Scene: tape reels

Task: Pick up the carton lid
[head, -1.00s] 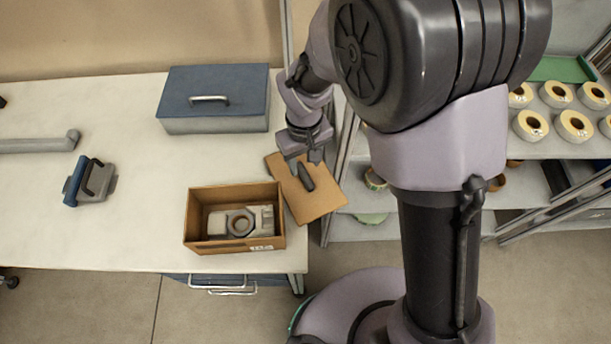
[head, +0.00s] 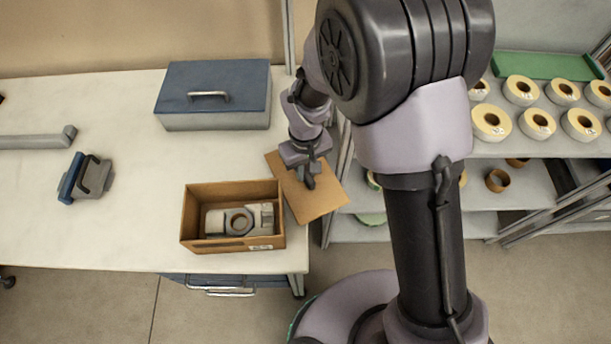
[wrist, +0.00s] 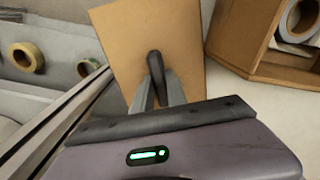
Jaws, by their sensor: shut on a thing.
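The carton lid (head: 322,197) is a flat brown square with a dark upright handle. It is at the table's right edge, right of the open carton (head: 190,222), and part of it reaches past the edge. My gripper (head: 308,180) is above the lid, shut on its handle. In the wrist view the two grey fingers (wrist: 157,88) close on the dark handle (wrist: 154,62) in the middle of the lid (wrist: 185,30). Whether the lid touches the table cannot be told. The carton also shows in the wrist view (wrist: 240,35).
A grey tape part (head: 232,222) lies in the carton. A blue-topped box (head: 215,90) stands behind, and a blue-handled tool (head: 88,178) lies at left. Shelves with several tape rolls (head: 537,123) stand right of the table. The middle of the table is clear.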

